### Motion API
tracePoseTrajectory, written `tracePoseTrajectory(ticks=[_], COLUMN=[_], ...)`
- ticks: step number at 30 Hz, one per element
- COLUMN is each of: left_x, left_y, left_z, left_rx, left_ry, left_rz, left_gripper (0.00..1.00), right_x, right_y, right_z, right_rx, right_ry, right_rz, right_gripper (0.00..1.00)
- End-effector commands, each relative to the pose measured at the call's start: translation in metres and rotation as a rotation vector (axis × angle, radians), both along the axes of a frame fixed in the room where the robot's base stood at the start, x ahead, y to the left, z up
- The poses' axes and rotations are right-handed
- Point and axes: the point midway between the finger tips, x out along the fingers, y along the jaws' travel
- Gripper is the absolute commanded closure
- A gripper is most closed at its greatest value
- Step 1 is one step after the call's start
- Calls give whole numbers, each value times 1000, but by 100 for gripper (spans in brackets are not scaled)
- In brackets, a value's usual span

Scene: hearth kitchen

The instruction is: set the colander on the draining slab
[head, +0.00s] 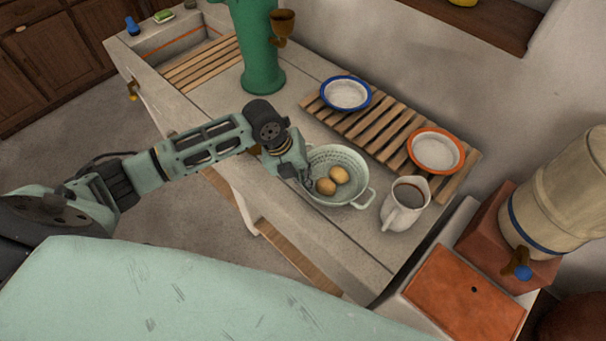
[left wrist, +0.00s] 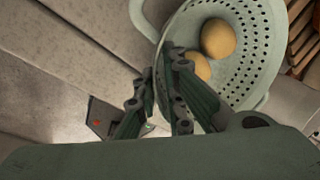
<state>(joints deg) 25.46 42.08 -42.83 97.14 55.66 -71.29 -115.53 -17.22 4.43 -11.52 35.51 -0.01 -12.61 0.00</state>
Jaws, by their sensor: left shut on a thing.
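The pale green colander (head: 345,158) has two handles and holds two round tan items (head: 339,175). In the head view it is over the grey stone slab (head: 285,215), near its front edge. I cannot tell whether its base touches the stone. My left gripper (head: 302,174) is shut on the colander's left side. In the left wrist view, the gripper's fingers (left wrist: 175,75) are at the rim of the colander (left wrist: 255,75), with part of one tan item hidden behind them. My right gripper is not in view.
A white jug (head: 398,215) with dark contents stands close right of the colander. Behind is a slatted wooden rack (head: 379,128) with a blue-rimmed bowl (head: 346,94) and an orange-rimmed bowl (head: 437,150). A green pump (head: 257,50) stands farther left. Bare stone lies between pump and colander.

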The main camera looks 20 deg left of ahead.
Motion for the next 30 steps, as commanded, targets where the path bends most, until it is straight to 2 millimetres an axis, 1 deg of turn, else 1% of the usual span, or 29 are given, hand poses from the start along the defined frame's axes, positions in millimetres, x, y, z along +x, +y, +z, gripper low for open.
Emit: tracePoseTrajectory(ticks=[10,11,17,26,30], left_x=[1,0,0,0,-1], left_y=[0,0,0,0,3], left_z=[-3,-4,-4,-3,6], left_rx=[-2,0,0,0,1], left_ry=[-4,0,0,0,-2], left_rz=[0,0,0,0,1], left_gripper=[100,90,73,72,72], right_x=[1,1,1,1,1], right_y=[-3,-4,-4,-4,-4], right_z=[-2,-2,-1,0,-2], right_rx=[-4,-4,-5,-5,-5], right_ry=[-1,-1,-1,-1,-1], right_rz=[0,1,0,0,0], right_gripper=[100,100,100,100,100])
